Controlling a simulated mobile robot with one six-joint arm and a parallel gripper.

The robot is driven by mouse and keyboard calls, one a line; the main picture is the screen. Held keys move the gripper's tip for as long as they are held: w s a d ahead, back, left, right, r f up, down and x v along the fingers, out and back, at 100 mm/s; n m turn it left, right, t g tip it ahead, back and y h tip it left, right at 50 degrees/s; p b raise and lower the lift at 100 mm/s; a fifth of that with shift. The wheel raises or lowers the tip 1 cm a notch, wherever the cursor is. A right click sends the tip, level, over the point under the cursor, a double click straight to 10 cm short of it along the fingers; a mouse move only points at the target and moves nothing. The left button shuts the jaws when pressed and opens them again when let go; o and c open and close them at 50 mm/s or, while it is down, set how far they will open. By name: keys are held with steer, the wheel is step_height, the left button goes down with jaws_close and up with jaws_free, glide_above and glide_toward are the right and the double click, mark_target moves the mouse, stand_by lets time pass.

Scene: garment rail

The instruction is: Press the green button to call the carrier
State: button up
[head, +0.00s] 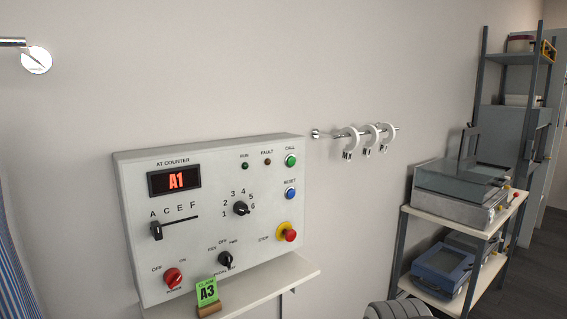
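The green button (291,160) sits at the top right of a pale control panel (215,160) on the wall, under the label CALL. It stands out from the panel face and nothing covers it. The panel's display (174,181) reads A1 in red. My gripper is not in view; nothing touches the button.
Below the green button are a blue RESET button (291,193) and a red STOP button (288,235). A slider (156,230), knobs and a red power switch (173,278) share the panel. A short rail (335,132) with lettered rings projects to the right. A shelf rack (452,208) stands further right.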

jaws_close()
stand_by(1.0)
